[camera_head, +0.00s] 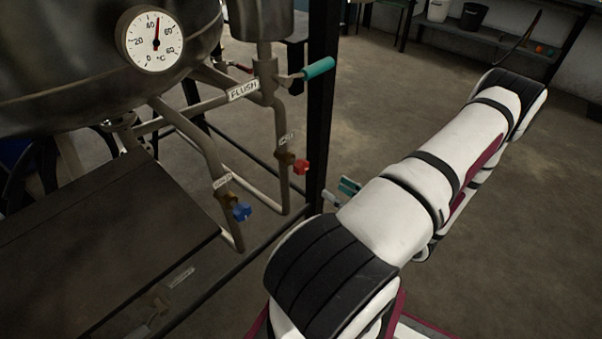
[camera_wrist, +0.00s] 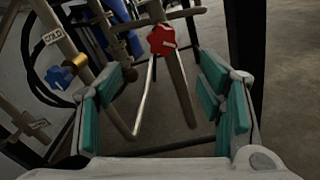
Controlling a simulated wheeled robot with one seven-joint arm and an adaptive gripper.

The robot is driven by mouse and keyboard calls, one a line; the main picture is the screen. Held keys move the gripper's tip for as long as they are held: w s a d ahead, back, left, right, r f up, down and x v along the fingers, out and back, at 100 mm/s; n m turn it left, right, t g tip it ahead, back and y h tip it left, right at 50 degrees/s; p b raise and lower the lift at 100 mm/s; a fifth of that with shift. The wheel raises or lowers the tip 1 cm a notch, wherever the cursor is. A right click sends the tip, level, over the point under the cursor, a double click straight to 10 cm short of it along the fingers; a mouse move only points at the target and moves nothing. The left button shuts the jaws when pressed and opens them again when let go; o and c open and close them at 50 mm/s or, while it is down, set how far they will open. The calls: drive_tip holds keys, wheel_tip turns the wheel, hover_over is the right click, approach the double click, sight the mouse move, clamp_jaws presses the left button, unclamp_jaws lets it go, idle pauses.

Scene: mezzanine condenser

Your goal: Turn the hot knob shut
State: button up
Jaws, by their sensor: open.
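The hot knob is a red knob (camera_head: 301,167) on a brass valve on a vertical pipe, under a small tag. In the wrist view the red knob (camera_wrist: 162,39) is above and between my fingers, farther off and apart from them. My gripper (camera_wrist: 167,100) is open and empty, with teal pads to either side. In the head view my gripper (camera_head: 343,192) shows only in part; my arm hides the rest. The tag by the red knob is too small to read surely.
A blue knob (camera_head: 242,211) sits on the neighbouring pipe; it also shows in the wrist view (camera_wrist: 60,77) by a COLD tag. A teal-handled FLUSH lever (camera_head: 318,68) is above. A black post (camera_head: 322,100) stands close right of the red knob. A dark tabletop (camera_head: 95,250) is at left.

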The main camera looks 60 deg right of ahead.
sight(304, 169)
drive_tip(key=b+x, duration=0.3)
drive_tip(key=x, duration=1)
drive_tip(key=shift+w+d+f, duration=0.2)
drive_tip(key=shift+w, duration=0.05)
drive_tip(key=shift+c, duration=0.2)
drive_tip(key=c, duration=1.1)
